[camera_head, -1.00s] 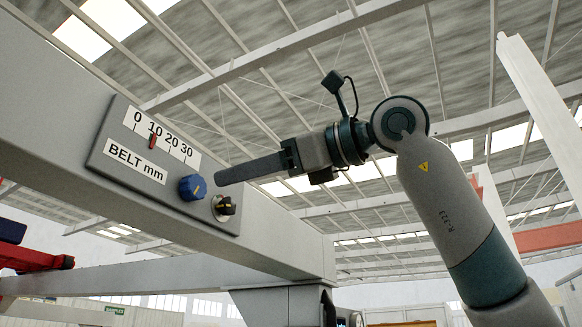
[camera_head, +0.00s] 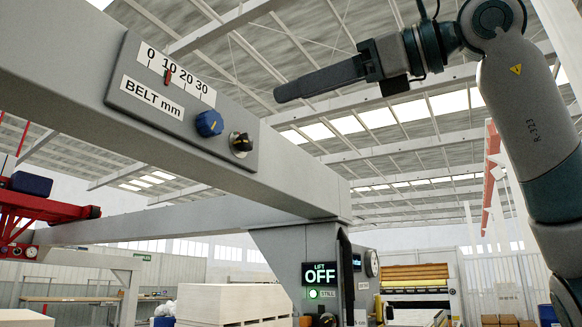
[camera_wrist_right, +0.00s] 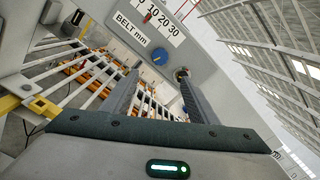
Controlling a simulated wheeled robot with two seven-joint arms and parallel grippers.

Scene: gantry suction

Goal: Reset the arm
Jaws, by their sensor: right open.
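My right gripper (camera_head: 280,94) is in the upper right of the head view, to the right of the belt panel (camera_head: 150,106) and apart from it. In the right wrist view its two fingers (camera_wrist_right: 160,100) stand apart with nothing between them. The panel carries a "BELT mm" scale with a red pointer (camera_head: 168,76) near 10. Below it are a blue knob (camera_head: 209,123) and a black knob (camera_head: 241,142); the blue knob shows beyond the fingers in the wrist view (camera_wrist_right: 160,57). My left gripper is not in view.
The panel sits on a grey gantry beam (camera_head: 290,185). A display (camera_head: 319,275) on the post below reads "LIFT OFF", with a green lamp marked "STILL". A red mechanism (camera_head: 40,210) is at the left. A pale stack (camera_head: 225,302) stands low in the middle. Open space surrounds my right gripper.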

